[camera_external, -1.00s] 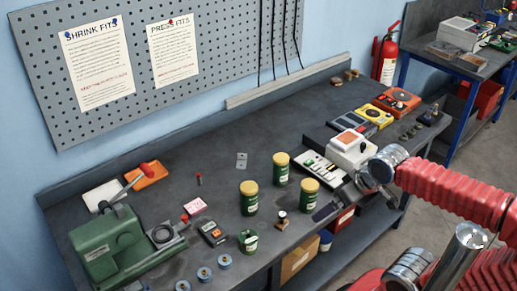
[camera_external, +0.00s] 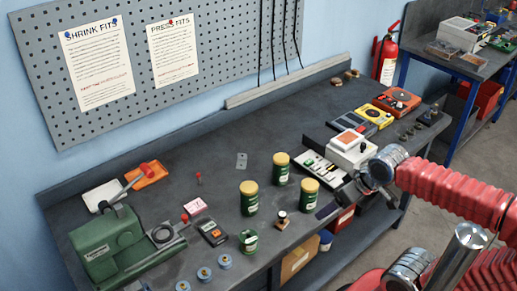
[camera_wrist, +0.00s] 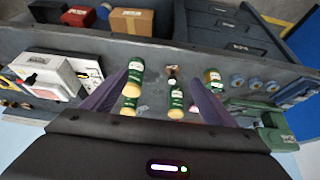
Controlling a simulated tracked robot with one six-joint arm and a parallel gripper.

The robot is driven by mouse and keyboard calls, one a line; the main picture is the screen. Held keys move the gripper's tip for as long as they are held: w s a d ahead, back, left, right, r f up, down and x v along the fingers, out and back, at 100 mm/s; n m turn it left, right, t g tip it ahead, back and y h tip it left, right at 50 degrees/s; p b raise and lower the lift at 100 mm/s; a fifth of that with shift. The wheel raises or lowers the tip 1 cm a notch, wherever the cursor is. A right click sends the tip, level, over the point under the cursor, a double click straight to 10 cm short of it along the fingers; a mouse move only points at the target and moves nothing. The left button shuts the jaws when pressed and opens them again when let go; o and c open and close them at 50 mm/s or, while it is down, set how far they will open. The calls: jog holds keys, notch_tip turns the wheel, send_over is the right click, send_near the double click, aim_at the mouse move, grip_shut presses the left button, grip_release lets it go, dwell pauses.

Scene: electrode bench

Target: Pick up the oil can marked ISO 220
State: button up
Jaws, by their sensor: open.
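Three green cans with yellow lids stand upright on the bench: a left one (camera_external: 250,204), a back one (camera_external: 281,174) and a right one (camera_external: 308,199). A fourth green can (camera_external: 248,243) without a yellow lid stands nearer the front edge. Their labels are too small to read, so I cannot tell which is marked ISO 220. In the external view, the wrist is right of the cans, partly hiding the gripper.
A small stamp-like object (camera_external: 282,220) is between the cans and the front edge. A green machine (camera_external: 108,245) fills the left end. The bench behind the cans is mostly clear.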

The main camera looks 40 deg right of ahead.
jog(key=shift+c, duration=1.3)
